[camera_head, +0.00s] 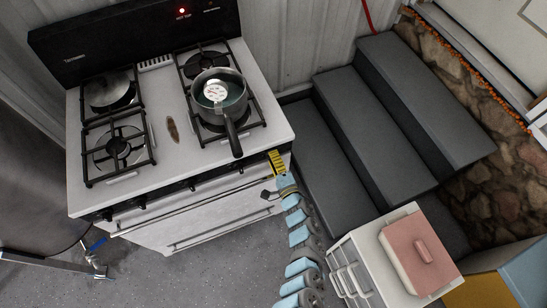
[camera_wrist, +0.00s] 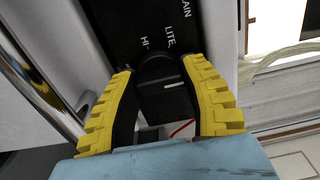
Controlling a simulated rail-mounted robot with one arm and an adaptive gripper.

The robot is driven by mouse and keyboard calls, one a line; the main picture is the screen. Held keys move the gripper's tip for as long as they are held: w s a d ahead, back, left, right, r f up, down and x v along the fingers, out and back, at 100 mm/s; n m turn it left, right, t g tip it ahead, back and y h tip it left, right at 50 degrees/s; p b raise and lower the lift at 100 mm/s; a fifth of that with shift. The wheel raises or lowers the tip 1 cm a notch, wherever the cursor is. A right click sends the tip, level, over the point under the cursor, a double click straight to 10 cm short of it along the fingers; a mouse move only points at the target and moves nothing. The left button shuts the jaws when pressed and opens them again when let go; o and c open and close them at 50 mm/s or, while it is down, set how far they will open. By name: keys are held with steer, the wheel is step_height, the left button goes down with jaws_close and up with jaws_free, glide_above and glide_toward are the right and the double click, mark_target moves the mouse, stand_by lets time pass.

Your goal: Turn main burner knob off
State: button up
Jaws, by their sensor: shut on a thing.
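The main burner knob (camera_wrist: 163,92) is black with a short white mark and sits on the black control panel (camera_wrist: 180,45) with white lettering such as "LITE" and "HI". My gripper (camera_wrist: 160,72) has its two yellow ribbed fingers around the knob, one on each side, shut on it. In the head view my gripper (camera_head: 276,162) is at the right end of the stove's front panel and hides this knob. The white stove (camera_head: 160,180) has several other dark knobs along its front edge. The exact knob setting is hard to tell.
A pot (camera_head: 222,98) with a thermometer stands on a right burner, its handle (camera_head: 234,140) pointing toward the front edge near my gripper. An oven handle (camera_head: 190,208) runs below the panel. Grey steps (camera_head: 345,185) and a white unit with a pink lidded box (camera_head: 415,255) stand right.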

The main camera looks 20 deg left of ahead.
steer(key=o, duration=1.2)
